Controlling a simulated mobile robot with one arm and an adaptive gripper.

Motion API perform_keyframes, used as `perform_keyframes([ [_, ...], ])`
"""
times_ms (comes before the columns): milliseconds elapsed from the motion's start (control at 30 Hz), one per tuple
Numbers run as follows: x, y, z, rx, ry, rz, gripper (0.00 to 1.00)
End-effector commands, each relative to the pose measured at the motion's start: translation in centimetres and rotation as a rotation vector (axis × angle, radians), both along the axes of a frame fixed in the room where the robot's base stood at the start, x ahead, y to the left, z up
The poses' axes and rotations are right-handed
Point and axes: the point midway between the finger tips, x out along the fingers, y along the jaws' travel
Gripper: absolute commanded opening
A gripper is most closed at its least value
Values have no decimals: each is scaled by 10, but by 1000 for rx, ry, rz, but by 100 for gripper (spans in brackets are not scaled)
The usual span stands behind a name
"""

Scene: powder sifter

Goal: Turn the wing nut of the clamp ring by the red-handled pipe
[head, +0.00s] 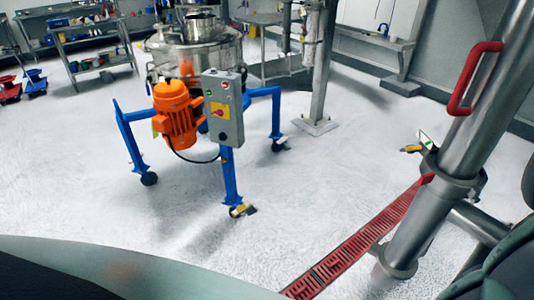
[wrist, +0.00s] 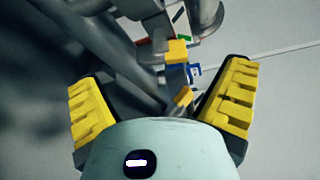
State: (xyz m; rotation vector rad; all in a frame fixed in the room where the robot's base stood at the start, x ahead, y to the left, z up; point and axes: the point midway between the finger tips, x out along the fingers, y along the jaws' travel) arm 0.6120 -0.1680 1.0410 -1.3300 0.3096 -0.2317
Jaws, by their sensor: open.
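The steel pipe (head: 490,95) with the red handle (head: 475,78) leans at the right of the head view. The clamp ring (head: 452,177) goes around it below the handle. A small yellow wing nut (head: 411,149) sticks out at the ring's left side. In the wrist view, two yellow pieces, an upper one (wrist: 177,50) and a lower one (wrist: 183,96), show by the grey pipework; I cannot tell which is the wing nut. My gripper (wrist: 163,78) is open, its yellow-padded fingers apart, with the pipework beyond them. I see no contact. The gripper is not clear in the head view.
A sifter (head: 195,50) with an orange motor (head: 178,115) and blue legs stands at the left. A red floor grate (head: 345,255) runs beside the pipe's foot. A lower side pipe (head: 480,222) branches off right. The white floor between sifter and pipe is clear.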

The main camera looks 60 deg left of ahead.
Motion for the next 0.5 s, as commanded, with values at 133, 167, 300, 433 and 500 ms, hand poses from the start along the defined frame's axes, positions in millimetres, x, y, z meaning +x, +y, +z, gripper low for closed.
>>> perform_keyframes([
  [133, -24, 7, 1, -1, 3, -3, 96],
  [167, -27, 9, 2, -1, 1, -3, 96],
  [300, -43, 14, 4, -3, 1, -5, 96],
  [433, -51, 17, 5, -2, -1, -4, 96],
  [500, -53, 18, 5, -1, -2, -5, 96],
])
